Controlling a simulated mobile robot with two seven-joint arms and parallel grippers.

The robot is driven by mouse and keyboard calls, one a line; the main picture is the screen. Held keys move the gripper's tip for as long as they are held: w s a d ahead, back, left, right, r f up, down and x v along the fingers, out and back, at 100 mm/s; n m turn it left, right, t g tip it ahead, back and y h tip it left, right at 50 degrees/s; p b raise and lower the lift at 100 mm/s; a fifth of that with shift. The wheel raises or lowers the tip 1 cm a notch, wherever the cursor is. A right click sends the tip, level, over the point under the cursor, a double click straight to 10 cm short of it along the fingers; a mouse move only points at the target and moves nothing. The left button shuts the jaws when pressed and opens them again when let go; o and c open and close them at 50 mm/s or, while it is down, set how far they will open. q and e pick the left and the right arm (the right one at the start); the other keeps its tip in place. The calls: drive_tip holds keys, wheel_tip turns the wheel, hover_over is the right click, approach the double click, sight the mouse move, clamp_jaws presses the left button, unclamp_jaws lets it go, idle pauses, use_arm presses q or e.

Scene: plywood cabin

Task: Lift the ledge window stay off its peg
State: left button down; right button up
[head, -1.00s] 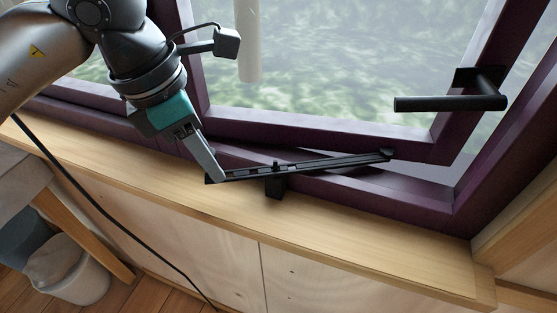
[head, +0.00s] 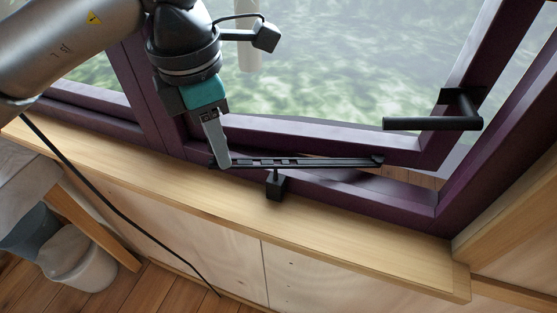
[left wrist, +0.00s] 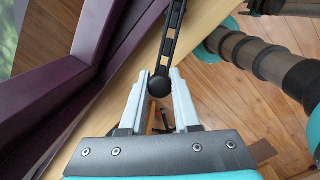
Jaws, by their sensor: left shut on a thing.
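The black slotted window stay (head: 320,162) runs from the lower window frame leftward above the ledge. My left gripper (head: 222,164) is shut on its free left end. In the left wrist view, the stay (left wrist: 173,40) ends in a round knob (left wrist: 160,86) between the two pale fingers (left wrist: 160,75). The peg (head: 276,186) is a small black block with a thin upright pin, on the ledge below the stay. The pin shows below the bar, and its tip meets the bar's lower edge in the picture; the bar looks raised off it. My right gripper is not in view.
The purple window sash (head: 300,131) stands ajar behind the stay, with a black handle (head: 432,124) at right. The wooden ledge (head: 350,236) is clear in front.

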sight(221, 74)
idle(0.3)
use_arm(q)
drive_tip(key=shift+y, duration=0.7)
drive_tip(key=r+p, duration=0.1)
drive_tip(key=d+r+p, duration=0.1)
drive_tip(key=r+p, duration=0.1)
drive_tip(key=shift+w+d+r+p, duration=0.15)
drive_tip(key=shift+d+r+p, duration=0.15)
drive_tip(key=shift+r+p, duration=0.1)
drive_tip(key=c, duration=0.6)
unclamp_jaws()
drive_tip(key=shift+f, duration=0.1)
drive_tip(key=shift+o, duration=0.2)
drive_tip(key=shift+s+d+r+p, duration=0.1)
drive_tip(key=shift+d+r+p, duration=0.1)
drive_tip(key=shift+r+p, duration=1.25)
drive_tip(key=shift+s+d+r+p, duration=0.15)
drive_tip(key=shift+r+p, duration=0.5)
drive_tip(key=shift+r, duration=1.45)
